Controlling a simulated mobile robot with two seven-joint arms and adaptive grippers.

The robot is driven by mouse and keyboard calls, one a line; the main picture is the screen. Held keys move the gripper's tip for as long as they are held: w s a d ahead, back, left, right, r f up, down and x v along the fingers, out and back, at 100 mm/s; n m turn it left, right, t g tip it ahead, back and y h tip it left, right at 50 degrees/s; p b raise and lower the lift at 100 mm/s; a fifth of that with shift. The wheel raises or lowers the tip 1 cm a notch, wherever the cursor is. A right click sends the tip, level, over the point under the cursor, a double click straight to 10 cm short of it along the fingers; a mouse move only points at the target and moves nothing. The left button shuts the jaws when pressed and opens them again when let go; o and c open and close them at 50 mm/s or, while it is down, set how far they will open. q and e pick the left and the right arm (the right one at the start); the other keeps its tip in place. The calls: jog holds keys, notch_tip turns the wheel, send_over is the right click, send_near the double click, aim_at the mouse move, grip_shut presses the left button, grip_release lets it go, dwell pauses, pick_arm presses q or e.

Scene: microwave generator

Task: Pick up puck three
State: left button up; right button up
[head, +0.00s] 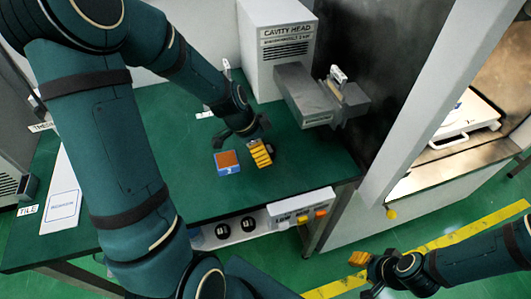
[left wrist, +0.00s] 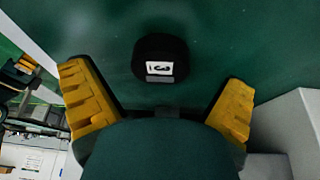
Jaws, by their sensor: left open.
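A dark round puck (left wrist: 160,55) with a small white label (left wrist: 160,69) lies on the green table top in the left wrist view. The label's marking is too blurred to read surely. My left gripper (left wrist: 158,103) is open, with its yellow fingers spread to either side and the puck beyond them, in the gap between. In the head view my left gripper (head: 260,152) is over the green table, and I cannot make out the dark puck there. My right gripper (head: 368,262) is low at the right, off the table; its opening is unclear.
The grey-white cavity head (head: 283,50) stands behind, with a grey metal piece (head: 305,95) jutting forward. A control panel (head: 300,208) lines the table's front. A white sheet (head: 63,205) lies left.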

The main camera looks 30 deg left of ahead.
pick_arm(q)
jog(key=shift+x, duration=1)
jog(key=shift+a, duration=0.1)
jog(key=c, duration=1.3)
